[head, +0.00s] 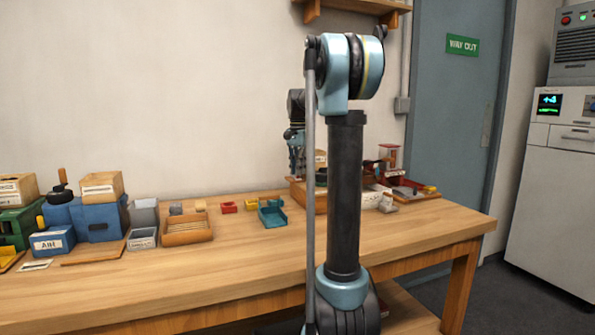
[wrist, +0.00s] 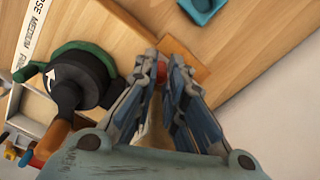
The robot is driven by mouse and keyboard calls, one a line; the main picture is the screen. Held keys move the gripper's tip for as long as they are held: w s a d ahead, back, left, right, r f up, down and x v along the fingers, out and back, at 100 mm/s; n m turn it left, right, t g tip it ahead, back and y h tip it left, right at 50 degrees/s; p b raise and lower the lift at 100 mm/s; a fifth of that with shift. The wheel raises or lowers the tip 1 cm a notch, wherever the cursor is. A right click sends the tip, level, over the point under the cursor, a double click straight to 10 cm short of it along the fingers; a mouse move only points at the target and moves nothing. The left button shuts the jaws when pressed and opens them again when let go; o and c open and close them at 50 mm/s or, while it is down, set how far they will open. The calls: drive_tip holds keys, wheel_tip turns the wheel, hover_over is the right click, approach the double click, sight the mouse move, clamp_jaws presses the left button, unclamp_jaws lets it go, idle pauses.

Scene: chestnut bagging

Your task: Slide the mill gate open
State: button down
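The mill shows in the wrist view as a black round dial (wrist: 82,78) with a white arrow, a green ring and an orange-brown handle (wrist: 52,140). My gripper (wrist: 165,66) is just right of the dial, its two fingers close together at the tips. A small red part (wrist: 161,72) shows in the narrow gap between the fingertips; I cannot tell whether they touch it. I cannot make out the gate for certain. In the head view my gripper (head: 297,150) points down over a wooden box (head: 309,199), and my arm hides much of that spot.
A white strip (wrist: 38,40) with grind words lies left of the dial. A teal tray (head: 272,214), a wooden tray (head: 187,230) and blue bins (head: 98,217) stand left on the table. A red device (head: 388,157) stands right. The front of the table (head: 225,264) is clear.

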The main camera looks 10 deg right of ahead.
drive_tip(key=shift+s+a, duration=0.2)
drive_tip(key=shift+a, duration=1.2)
drive_tip(key=c, duration=1.6)
unclamp_jaws()
drive_tip(key=shift+a, duration=0.15)
drive_tip(key=shift+r, duration=0.1)
drive_tip(key=shift+r, duration=0.25)
wheel_tip(320, 180, up, 11)
drive_tip(key=shift+r, duration=0.15)
